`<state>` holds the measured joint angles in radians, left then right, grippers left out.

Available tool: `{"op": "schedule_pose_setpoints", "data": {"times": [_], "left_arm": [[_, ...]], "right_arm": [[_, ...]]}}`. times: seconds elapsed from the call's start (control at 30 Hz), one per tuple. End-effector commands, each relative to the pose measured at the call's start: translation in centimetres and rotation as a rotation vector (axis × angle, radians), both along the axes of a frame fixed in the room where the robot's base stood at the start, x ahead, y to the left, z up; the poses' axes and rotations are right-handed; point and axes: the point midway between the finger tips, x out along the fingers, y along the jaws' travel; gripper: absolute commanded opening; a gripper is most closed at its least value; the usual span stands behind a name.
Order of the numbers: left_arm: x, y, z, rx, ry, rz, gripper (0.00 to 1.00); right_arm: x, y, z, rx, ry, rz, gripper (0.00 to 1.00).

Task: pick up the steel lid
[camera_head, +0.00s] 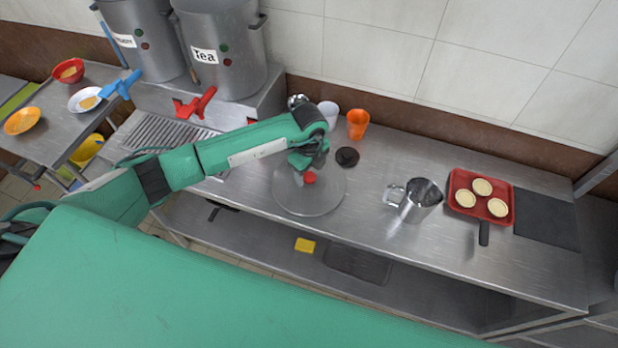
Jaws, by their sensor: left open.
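The steel lid (308,199) is a wide, round grey disc with a red knob at its centre. It lies on the steel counter (375,220) in the middle of the head view. My left gripper (308,167) is open and points down at the red knob. Its fingers are right at or just above the knob; I cannot tell whether they touch it. The gripper and wrist hide the far part of the lid. My right gripper is not in view.
A small black round piece (347,157), a white cup (328,114) and an orange cup (358,124) stand just behind the lid. A metal pitcher (420,201) and a red tray (466,184) with pale tarts are to the right. Steel pots (225,50) stand back left.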

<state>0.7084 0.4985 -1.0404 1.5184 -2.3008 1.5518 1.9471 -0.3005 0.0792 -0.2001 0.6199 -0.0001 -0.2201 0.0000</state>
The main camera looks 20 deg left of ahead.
Motion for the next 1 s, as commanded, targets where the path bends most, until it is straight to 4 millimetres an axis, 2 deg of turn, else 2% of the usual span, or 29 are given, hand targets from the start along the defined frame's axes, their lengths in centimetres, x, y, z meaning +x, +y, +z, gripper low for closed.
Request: {"op": "schedule_pose_setpoints", "data": {"times": [0.13, 0.37, 0.4, 0.6, 0.67, 1.0], "left_arm": [[0.0, 0.0, -1.4, 0.001, 0.002, 0.001, 0.59], [0.0, 0.0, -1.8, 0.001, 0.0, 0.0, 0.59], [0.0, 0.0, -1.8, 0.0, 0.0, 0.0, 0.57], [0.0, 0.0, -1.8, 0.0, 0.0, 0.0, 0.17], [0.1, 0.0, -1.7, 0.0, -0.001, 0.0, 0.08], [0.1, 0.0, -1.3, -0.001, -0.002, 0.0, 0.08]], "right_arm": [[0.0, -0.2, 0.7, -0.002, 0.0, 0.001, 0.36], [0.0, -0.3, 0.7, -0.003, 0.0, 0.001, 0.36], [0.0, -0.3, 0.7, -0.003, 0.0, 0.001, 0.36], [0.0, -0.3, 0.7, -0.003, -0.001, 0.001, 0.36], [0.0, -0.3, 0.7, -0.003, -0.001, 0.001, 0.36], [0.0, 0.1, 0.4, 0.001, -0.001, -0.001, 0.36]]}}
